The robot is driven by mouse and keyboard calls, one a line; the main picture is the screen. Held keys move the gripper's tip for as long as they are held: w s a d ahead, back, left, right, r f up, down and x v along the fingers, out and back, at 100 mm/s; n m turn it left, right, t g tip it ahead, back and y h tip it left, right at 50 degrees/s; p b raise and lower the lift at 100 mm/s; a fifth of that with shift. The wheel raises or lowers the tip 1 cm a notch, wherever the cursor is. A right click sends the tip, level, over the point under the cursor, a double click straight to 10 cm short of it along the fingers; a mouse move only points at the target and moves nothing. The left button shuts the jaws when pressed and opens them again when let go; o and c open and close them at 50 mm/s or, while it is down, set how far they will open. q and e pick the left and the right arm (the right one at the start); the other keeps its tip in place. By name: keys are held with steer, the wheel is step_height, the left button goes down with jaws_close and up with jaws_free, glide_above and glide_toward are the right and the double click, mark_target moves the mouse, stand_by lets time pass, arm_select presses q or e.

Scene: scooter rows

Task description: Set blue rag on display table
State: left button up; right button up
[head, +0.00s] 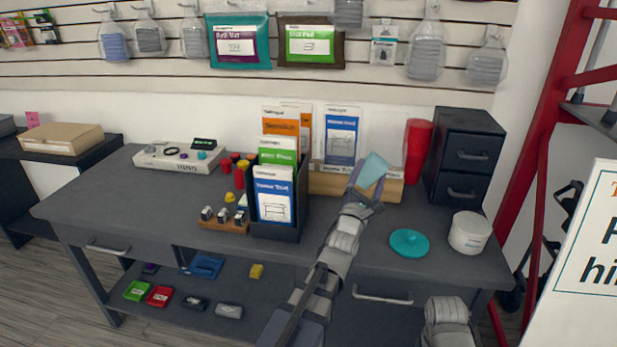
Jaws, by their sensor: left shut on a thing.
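A light blue rag (373,170) is held up at the tip of my left gripper (361,186). The gripper is shut on it, in front of the brochures and the wooden holder at the back of the table. The display table (115,200) is a long dark grey table with drawers and a lower shelf. The rag appears over its back right part; whether it touches anything there I cannot tell. Only a grey link of my right arm shows at the bottom right; its gripper is out of view.
A black brochure box (277,222), a wooden holder (325,182), red cups (416,150), a black drawer unit (464,158), a white tub (469,232) and a teal disc (409,243) stand on the table. Its left front is clear. A red frame (545,150) rises at right.

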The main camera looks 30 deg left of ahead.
mark_target(361, 173)
arm_select(q)
steer(key=w+a+g+p, duration=0.1)
steer(key=p, duration=0.1)
steer(key=a+n+g+p, duration=0.1)
steer(key=p, duration=0.2)
steer(key=shift+w+a+r+g, duration=0.15)
steer(key=shift+w+g, duration=0.15)
steer(key=shift+w, duration=0.1)
steer(key=shift+a+f+g+p, duration=0.2)
steer(key=shift+f+g+p, duration=0.05)
steer(key=shift+g+p, duration=0.05)
steer(key=shift+f, duration=0.3)
steer(key=shift+w+a+g+p, duration=0.1)
steer(key=shift+a+g+p, duration=0.05)
steer(key=shift+g+p, duration=0.2)
steer(key=f+g+p, duration=0.1)
steer(key=g+p, duration=0.1)
steer(key=s+a+f+n+g+p, duration=0.1)
steer(key=g+p, duration=0.1)
steer(key=p, duration=0.1)
steer(key=shift+a, duration=0.15)
steer(key=s+d+g+h+p, duration=0.1)
steer(key=s+g+h+p, duration=0.2)
steer(key=s+g+p, duration=0.6)
steer(key=s+p, duration=0.2)
steer(key=p, duration=0.1)
steer(key=shift+d+m+g+p, duration=0.35)
steer(key=shift+d+m+p, duration=0.05)
